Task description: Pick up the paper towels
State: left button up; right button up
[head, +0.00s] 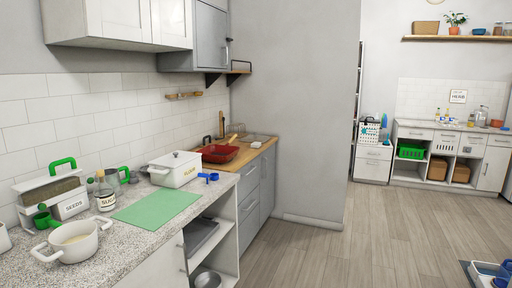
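I cannot make out any paper towels in the head view. Neither of my grippers shows in it. Small items on the far counter are too small to tell apart.
A granite counter (137,238) on the left holds a white pot (74,241), a green mat (157,207) and a white lidded box (175,169). A red pan (220,153) sits on a wooden worktop. White cabinets (448,147) stand far right. The wooden floor (352,245) is clear mid-view.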

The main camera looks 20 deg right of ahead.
aim_at(255, 145)
jog(key=i+l, duration=2.45)
jog(key=l, duration=0.2)
jog(key=i+l+u, duration=0.15)
jog(key=i+l, duration=0.1)
jog(key=l, duration=0.05)
